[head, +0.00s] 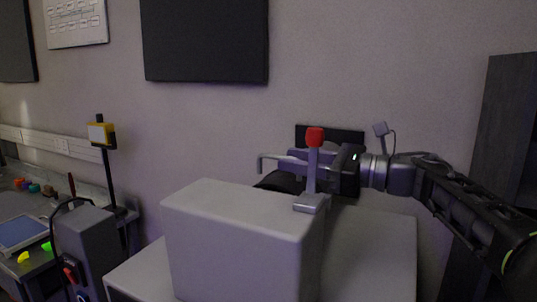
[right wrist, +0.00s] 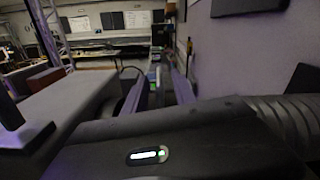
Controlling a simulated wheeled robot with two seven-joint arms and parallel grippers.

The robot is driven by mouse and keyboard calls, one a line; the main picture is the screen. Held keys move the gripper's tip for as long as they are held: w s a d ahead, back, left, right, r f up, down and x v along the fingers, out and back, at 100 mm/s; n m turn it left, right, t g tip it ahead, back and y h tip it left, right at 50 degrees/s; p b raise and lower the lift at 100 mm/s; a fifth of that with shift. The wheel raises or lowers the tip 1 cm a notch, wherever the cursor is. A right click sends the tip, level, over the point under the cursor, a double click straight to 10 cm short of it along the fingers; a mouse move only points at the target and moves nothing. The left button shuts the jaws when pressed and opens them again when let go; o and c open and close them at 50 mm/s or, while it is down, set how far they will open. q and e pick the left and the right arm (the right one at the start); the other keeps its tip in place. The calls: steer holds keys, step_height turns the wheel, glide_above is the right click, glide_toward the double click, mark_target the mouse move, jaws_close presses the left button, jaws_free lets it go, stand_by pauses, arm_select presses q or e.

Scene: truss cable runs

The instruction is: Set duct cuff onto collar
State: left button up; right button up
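My right gripper (head: 294,163) reaches in from the right, behind the red-topped lever on the pale box. In the right wrist view its two fingers (right wrist: 155,82) stand apart with nothing visible held between them. A black rounded piece (head: 279,182) lies low behind the box, below the fingers; I cannot tell whether it is the duct cuff. A black ribbed, hose-like part (right wrist: 285,118) shows at the right of the wrist view; whether it is the duct or mine is unclear. I cannot make out a collar. My left gripper is not in view.
The pale box (head: 240,235) stands in front of the gripper on a pale surface (head: 375,240). The lever with a red knob (head: 315,137) rises at its right edge. A dark cabinet (head: 505,135) stands at the right. A cluttered bench (head: 35,225) is at the left.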

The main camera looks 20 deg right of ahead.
mark_target(262, 155)
steer(key=p+x, duration=0.1)
steer(key=x, duration=0.5)
steer(key=shift+p, duration=0.3)
steer(key=shift+c, duration=0.2)
jaws_close()
stand_by(0.9)
